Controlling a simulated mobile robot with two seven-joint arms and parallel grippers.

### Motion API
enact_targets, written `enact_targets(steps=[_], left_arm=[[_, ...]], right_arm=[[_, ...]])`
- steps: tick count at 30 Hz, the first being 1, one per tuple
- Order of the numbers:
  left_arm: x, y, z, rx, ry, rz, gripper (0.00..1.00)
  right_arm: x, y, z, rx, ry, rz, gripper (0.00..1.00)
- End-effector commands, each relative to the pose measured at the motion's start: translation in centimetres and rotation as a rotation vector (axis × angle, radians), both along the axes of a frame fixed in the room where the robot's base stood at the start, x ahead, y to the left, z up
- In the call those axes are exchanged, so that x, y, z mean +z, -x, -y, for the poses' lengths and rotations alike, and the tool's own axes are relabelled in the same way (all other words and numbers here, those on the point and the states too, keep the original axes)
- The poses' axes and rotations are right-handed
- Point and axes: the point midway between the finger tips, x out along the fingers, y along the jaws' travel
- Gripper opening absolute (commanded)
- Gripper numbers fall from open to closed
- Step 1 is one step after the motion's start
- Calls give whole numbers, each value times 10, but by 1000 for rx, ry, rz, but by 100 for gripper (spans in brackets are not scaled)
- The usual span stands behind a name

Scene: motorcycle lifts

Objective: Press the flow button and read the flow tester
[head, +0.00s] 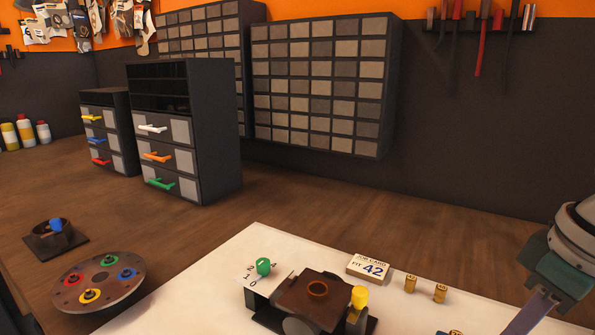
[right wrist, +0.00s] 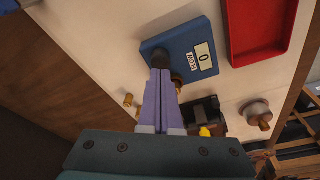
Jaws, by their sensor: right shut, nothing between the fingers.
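The flow tester is a blue box (right wrist: 185,45) on the white mat in the right wrist view. Its small display (right wrist: 204,57) reads 0, beside a label with the word FLOW (right wrist: 193,68). A dark round button (right wrist: 163,57) sits on its top face. My right gripper (right wrist: 160,72) is shut and empty, its fingertips at the edge of the button. I cannot tell whether they touch it. In the head view only part of my right gripper (head: 530,315) shows at the lower right, and the tester is out of frame. My left gripper is not in view.
A job card (head: 368,267) reading FIT 42 lies on the mat near brass jets (head: 411,284). A dark fixture (head: 318,298) with green and yellow knobs stands in front. A red tray (right wrist: 262,30) lies beside the tester. Drawer cabinets (head: 185,130) stand behind.

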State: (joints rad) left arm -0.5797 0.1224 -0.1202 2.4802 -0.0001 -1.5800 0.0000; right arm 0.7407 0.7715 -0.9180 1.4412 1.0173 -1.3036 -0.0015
Motion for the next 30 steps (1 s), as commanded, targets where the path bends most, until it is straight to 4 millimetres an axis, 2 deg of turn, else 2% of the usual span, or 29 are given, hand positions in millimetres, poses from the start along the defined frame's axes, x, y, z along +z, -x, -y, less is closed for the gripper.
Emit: enact_targets(steps=[16,30], left_arm=[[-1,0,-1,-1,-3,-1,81],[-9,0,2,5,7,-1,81]], right_arm=[[-1,0,0,0,0,0,0],[-17,0,0,0,0,0,0]])
